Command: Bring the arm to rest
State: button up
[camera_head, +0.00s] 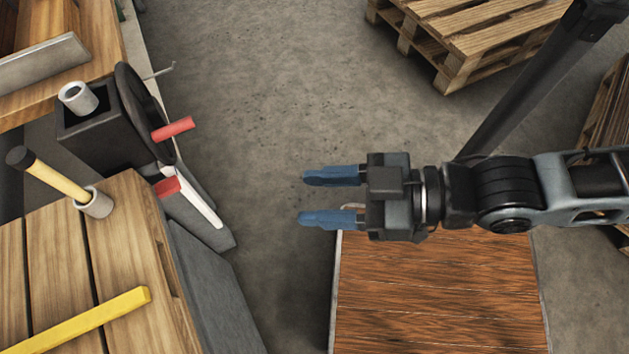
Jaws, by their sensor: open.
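My gripper (333,197) is in the middle of the camera_head view, at the end of my arm, which comes in from the right edge. Its two blue fingers point left and stand apart with nothing between them. It is above the far left corner of a red-brown wooden surface (430,300) and the grey floor. The fingers appear clear of everything around them.
At left, a wooden bench (125,250) bears a yellow bar (90,318) and a dark-tipped yellow stick in a grey cup (97,203). Behind it stands a dark machine (110,135) with a red handle (173,128). A pallet (480,35) lies at back right. Concrete floor (270,90) is clear between.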

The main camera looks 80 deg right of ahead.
jog(key=shift+s+d+r, duration=0.35)
jog(key=shift+s, duration=0.2)
notch_tip(320, 180, up, 5)
jog(key=p, duration=0.5)
